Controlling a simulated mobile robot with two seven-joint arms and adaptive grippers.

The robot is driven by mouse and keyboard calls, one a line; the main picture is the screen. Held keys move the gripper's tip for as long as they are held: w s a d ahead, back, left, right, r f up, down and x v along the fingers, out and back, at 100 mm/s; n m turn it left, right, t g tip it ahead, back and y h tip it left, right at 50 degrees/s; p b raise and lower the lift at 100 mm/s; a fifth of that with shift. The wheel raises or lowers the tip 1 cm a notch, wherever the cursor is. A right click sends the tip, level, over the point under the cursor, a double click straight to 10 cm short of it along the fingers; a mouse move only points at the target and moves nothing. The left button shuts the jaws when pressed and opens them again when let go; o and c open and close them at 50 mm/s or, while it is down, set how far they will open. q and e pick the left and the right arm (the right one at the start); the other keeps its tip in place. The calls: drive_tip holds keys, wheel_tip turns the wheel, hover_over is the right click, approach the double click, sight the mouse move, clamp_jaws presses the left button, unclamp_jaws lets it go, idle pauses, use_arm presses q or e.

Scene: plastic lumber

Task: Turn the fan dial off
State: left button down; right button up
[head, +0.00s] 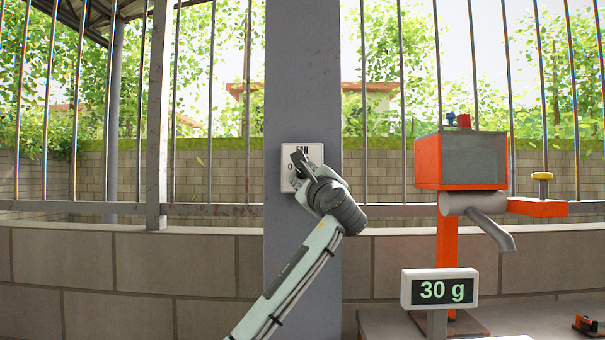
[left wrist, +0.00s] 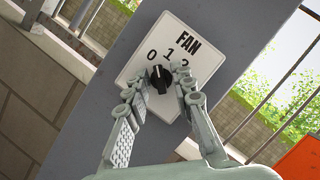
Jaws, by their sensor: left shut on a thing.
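The fan panel (head: 316,151) is a white plate on the grey post, partly covered by my gripper in the head view. The panel also shows in the left wrist view (left wrist: 196,48), tilted, with the word FAN and the marks 0, 1 and 2. The black fan dial (left wrist: 161,80) sits below the marks; which mark it points to is too small to tell. My left gripper (head: 300,164) is at the panel. In the left wrist view its fingers (left wrist: 157,82) are on either side of the dial, shut on it. My right gripper is not in view.
The grey post (head: 302,80) stands before a barred fence and block wall. To the right are an orange machine (head: 427,160) with a hopper and spout, a display (head: 439,288) reading 30 g, and a table (head: 545,318). The space left of the post is clear.

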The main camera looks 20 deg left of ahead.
use_arm(q)
drive_tip(key=shift+n+g, duration=0.6)
drive_tip(key=shift+n, duration=0.7)
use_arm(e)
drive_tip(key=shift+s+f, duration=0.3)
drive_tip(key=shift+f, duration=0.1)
use_arm(q)
drive_tip(key=c, duration=1.6)
unclamp_jaws()
drive_tip(key=shift+c, duration=0.2)
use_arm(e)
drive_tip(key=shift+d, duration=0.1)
use_arm(q)
drive_tip(key=v, duration=1.2)
drive_tip(key=shift+w+d+f, duration=0.1)
drive_tip(key=shift+d+f, duration=0.05)
